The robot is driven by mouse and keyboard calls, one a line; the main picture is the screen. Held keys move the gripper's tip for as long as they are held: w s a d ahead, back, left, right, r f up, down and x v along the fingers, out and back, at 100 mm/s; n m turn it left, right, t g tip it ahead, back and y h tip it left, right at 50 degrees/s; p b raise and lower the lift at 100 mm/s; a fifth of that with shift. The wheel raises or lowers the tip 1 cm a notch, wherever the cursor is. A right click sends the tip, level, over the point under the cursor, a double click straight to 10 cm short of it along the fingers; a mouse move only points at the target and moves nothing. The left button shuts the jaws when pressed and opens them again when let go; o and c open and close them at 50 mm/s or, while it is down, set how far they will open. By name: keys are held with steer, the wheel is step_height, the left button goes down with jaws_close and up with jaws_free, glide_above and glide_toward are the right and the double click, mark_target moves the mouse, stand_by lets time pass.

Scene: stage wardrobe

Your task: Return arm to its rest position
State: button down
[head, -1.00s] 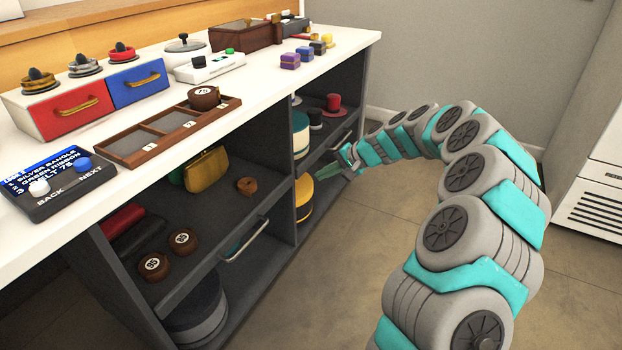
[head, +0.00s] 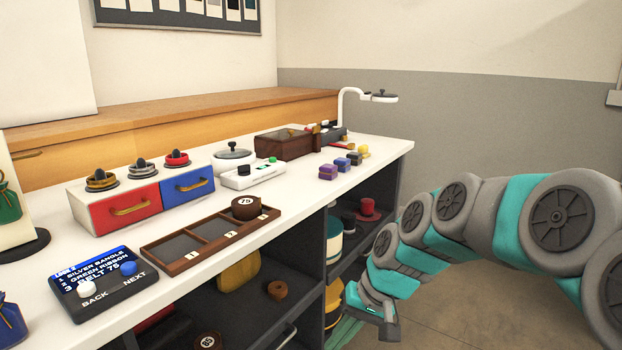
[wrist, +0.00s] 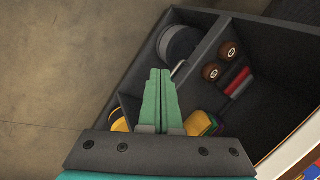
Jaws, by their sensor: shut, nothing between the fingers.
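My arm bends in from the right of the head view, with my gripper (head: 346,328) low in front of the dark shelf unit, its tip near the lower picture edge. In the wrist view my gripper (wrist: 160,82) shows its two green fingers shut side by side with nothing between them. The open shelf compartments lie beyond the fingers, and I see no contact with them.
The shelf unit (head: 311,238) stands left of my arm under a white counter (head: 345,190). A tray (head: 190,242) on it holds a rolled brown belt (head: 246,208) in compartment 3. A lamp (head: 350,100) stands behind. Floor (head: 440,310) is clear at right.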

steer(key=s+d+f+g+h+p, duration=0.1)
steer(key=s+d, duration=0.4)
steer(key=s, duration=0.7)
steer(key=s+d+g+h+p, duration=0.1)
steer(key=s+d+h, duration=0.3)
steer(key=s, duration=0.8)
steer(key=shift+d+f, duration=0.35)
steer(key=shift+d, duration=0.25)
